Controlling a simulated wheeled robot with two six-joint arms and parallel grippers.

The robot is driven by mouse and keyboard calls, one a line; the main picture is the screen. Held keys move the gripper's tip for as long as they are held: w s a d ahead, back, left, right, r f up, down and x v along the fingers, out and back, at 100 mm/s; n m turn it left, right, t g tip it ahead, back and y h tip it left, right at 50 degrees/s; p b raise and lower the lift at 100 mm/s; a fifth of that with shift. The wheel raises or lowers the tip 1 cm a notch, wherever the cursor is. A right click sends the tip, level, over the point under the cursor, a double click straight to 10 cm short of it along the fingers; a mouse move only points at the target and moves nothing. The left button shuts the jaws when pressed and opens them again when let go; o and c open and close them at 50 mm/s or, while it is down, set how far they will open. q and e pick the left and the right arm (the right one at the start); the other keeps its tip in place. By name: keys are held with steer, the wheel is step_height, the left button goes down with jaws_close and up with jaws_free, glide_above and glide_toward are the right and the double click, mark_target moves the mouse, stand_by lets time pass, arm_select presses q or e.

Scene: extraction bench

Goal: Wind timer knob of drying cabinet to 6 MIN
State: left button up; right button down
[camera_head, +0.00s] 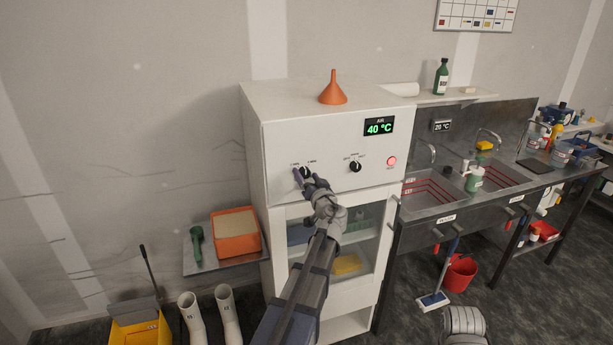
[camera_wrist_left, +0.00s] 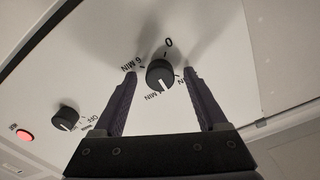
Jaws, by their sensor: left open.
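The drying cabinet (camera_head: 290,98) is white, with a green 40 °C display (camera_head: 379,126) on its upper panel. Its black timer knob (camera_wrist_left: 159,74) shows in the wrist view with 0, 6 MIN and further MIN marks around it; some are partly hidden. The knob's white line points down in that view, away from 0 and not at 6 MIN. My left gripper (camera_wrist_left: 160,76) is open, with one finger on either side of the knob and gaps visible between. In the head view my left gripper (camera_head: 305,178) partly covers the timer knob (camera_head: 306,171).
A second black knob (camera_head: 355,166) and a red button (camera_head: 392,161) sit right of the timer knob. An orange funnel (camera_head: 333,90) stands on the cabinet. An orange box (camera_head: 236,235) is on a shelf at left; sinks (camera_head: 430,190) are at right.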

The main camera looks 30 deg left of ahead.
arm_select(q)
steer(key=n, duration=0.5)
jaws_close()
stand_by(0.7)
